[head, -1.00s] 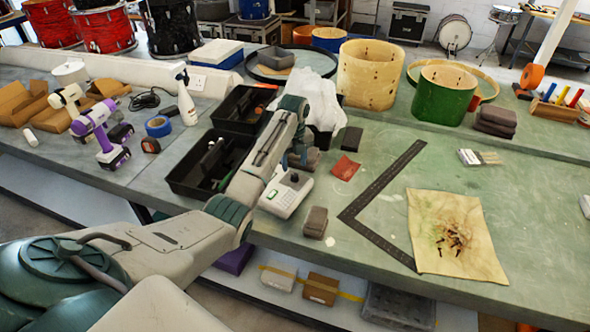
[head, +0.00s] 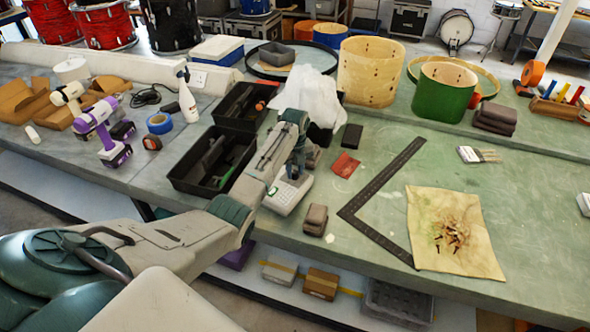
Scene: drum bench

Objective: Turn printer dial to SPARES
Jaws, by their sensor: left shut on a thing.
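The printer (head: 284,196) is a small pale box with a dark keypad area, on the front part of the green bench, right of the black tool trays. My left gripper (head: 295,170) points down over the back of the printer, at the end of my arm that comes in from the left. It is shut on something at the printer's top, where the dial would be. The dial and its markings are hidden by the gripper and too small to read. My right gripper is not in view.
Black trays (head: 186,187) lie left of my forearm. A brown block (head: 315,220), red sandpaper (head: 345,165) and a dark metal square (head: 375,231) lie to the right.

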